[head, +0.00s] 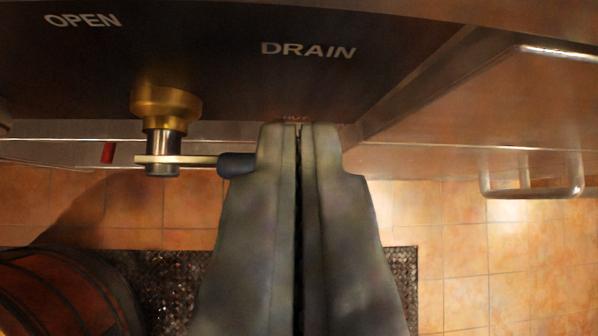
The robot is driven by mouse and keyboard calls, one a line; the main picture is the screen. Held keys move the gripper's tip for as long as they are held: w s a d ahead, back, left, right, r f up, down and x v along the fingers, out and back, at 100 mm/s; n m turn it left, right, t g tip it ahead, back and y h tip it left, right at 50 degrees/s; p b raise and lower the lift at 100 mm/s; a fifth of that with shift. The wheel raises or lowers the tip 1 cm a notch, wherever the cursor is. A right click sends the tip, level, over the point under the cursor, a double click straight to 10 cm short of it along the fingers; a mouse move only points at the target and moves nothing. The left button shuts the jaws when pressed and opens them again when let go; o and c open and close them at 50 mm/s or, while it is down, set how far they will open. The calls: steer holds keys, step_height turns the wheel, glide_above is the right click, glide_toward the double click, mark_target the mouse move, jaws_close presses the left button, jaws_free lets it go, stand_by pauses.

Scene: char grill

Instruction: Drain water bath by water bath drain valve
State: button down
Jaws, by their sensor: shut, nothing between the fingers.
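The drain valve (165,122) has a brass collar and a steel stem on the dark panel at the upper left. Its flat lever (190,160) points right from the stem and ends in a dark grip (237,165). The panel (215,85) reads OPEN at the left and DRAIN at the right; smaller red lettering is partly hidden behind my fingertips. My gripper (299,128) is shut and empty, pointing at the panel. Its left finger overlaps or meets the right end of the lever grip; I cannot tell whether they touch. The water bath itself is not visible.
A steel handle (532,192) sticks out at the right. A small red mark (108,152) is on the metal edge left of the valve. A dark round reddish object (55,295) stands at the lower left. Tiled floor (460,245) and a dark mat (403,262) lie below.

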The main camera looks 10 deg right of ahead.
steer(key=d+v, duration=0.1)
steer(key=v, duration=0.9)
steer(key=s+a+r+m+t+h, duration=0.1)
steer(key=s+a+r+m+h, duration=0.1)
steer(key=s+a+r, duration=0.65)
steer(key=s+a+r+m+t+h, duration=0.25)
steer(key=s+a, duration=0.25)
steer(key=a, duration=0.6)
steer(key=s+a+r+m+t, duration=0.2)
steer(key=s+a, duration=0.4)
steer(key=s, duration=0.5)
steer(key=s+a+r+m+t, duration=0.1)
steer(key=s+a+r+t, duration=0.3)
steer(key=s, duration=0.6)
steer(key=shift+s+a+r+m, duration=0.4)
steer(key=shift+a+r, duration=0.3)
steer(key=shift+a, duration=0.3)
